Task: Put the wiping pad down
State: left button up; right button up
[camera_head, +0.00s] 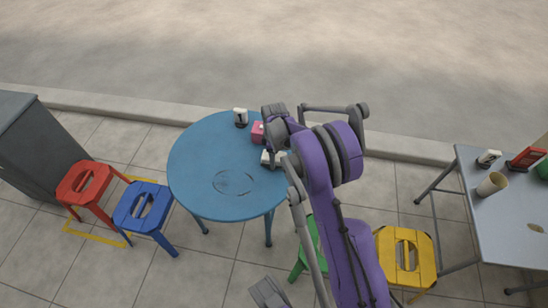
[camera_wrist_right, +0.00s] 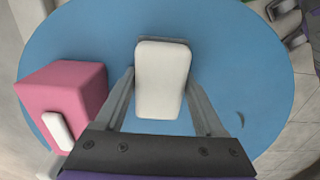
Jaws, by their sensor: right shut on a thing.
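The wiping pad (camera_wrist_right: 162,78) is a white rounded block in the right wrist view. My right gripper (camera_wrist_right: 160,92) is shut on it, with one finger along each side. In the head view the pad (camera_head: 267,158) shows as a small white patch below my purple right arm, over the right part of the round blue table (camera_head: 205,165). I cannot tell whether it touches the tabletop. A grey part at the bottom edge of the head view looks like my left gripper (camera_head: 268,293); its jaws are not clear.
A pink box (camera_wrist_right: 60,100) stands on the table close beside the pad. A white-and-dark holder (camera_head: 241,117) stands at the table's back edge. A faint ring mark (camera_head: 233,182) lies on the tabletop. The table's left side is clear. Red (camera_head: 84,183) and blue (camera_head: 143,206) stools stand left.

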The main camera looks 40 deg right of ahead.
jog(key=shift+f, duration=0.1)
jog(key=shift+s+a+f+b, duration=0.1)
jog(key=shift+f+b, duration=0.2)
jog(key=shift+b, duration=0.05)
